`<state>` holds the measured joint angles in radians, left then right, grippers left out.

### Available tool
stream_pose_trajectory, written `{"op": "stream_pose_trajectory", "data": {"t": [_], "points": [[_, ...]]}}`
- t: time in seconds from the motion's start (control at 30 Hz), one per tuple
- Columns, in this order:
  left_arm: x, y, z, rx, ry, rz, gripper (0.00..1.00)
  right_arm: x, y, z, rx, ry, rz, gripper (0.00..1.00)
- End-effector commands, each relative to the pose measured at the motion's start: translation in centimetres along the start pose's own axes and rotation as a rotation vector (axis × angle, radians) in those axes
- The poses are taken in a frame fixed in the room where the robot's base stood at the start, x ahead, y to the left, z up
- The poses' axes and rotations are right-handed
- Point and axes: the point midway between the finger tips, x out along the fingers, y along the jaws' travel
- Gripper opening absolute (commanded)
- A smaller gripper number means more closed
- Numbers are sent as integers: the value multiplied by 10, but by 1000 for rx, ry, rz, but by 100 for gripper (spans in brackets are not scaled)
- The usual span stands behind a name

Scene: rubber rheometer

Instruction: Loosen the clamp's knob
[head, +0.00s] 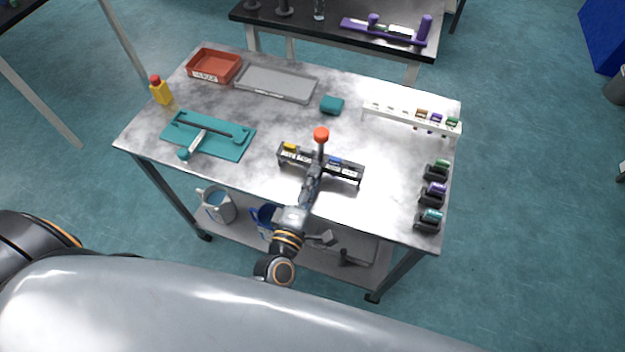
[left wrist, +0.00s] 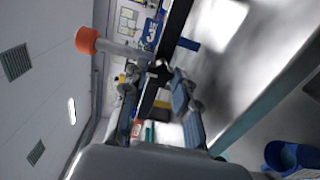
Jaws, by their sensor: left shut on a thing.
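A grey rod with an orange-red round top (head: 321,134) stands upright by a black rack (head: 347,175) at the table's front middle. My left gripper (head: 314,176) reaches in from the front and is shut on this rod, below its top. The left wrist view shows the orange top (left wrist: 87,40) and the rod close up beside the fingers (left wrist: 165,78). A teal plate (head: 235,152) lies at the left, with a dark bar and a pale lever ending in a teal knob (head: 184,154). I cannot tell which of these is the clamp. My right gripper is not in view.
A white rack (head: 389,117) and black holders (head: 431,196) line the right. Mugs (head: 218,206) are on the lower shelf.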

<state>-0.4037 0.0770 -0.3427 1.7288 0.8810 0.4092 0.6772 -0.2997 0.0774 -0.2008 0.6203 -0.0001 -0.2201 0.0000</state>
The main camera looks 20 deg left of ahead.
Motion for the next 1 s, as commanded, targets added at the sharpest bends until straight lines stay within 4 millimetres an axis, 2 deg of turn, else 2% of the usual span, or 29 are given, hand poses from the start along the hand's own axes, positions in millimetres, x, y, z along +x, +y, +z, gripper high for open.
{"op": "stream_pose_trajectory", "data": {"t": [0.3, 0.33, 0.43, 0.77, 0.87, 1.0], "points": [[0, 0, 0, -4, 0, -1, 0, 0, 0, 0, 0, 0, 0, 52], [0, 0, 0, -4, 0, -1, 33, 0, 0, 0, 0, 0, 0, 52], [0, 0, 0, -3, 0, -1, 52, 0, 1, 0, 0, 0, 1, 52], [-2, -1, 0, -1, 0, -2, 52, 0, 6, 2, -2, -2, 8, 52], [-11, -1, 0, -1, 0, -3, 52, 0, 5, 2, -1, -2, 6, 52], [-37, -2, 0, -1, -2, -6, 52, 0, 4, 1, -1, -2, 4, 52]]}}
